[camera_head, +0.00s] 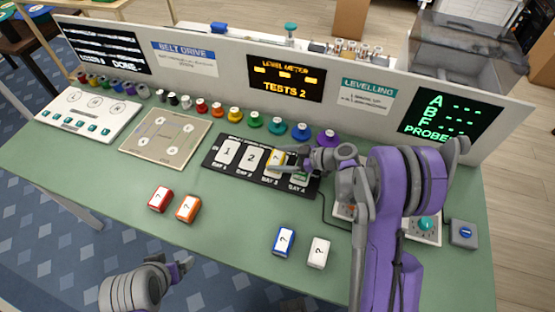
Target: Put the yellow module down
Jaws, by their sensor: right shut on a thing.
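The yellow module (275,159) is at the Day 3 place of the black day board (213,160). My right gripper (284,163) reaches in from the right and is shut on it. I cannot tell whether the module touches the board or hangs just above it. Places 1 (227,151) and 2 (251,159) show white numbered faces. A green piece (299,177) shows at Day 4, partly hidden by my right gripper. My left gripper (182,270) is low at the front edge, empty, with its fingers apart.
Red (160,198), orange (188,208), blue (284,240) and white (318,252) modules lie on the green table (235,225) in front. Coloured knobs line the back panel (205,75). A beige board (165,138) lies left. The table's front middle is clear.

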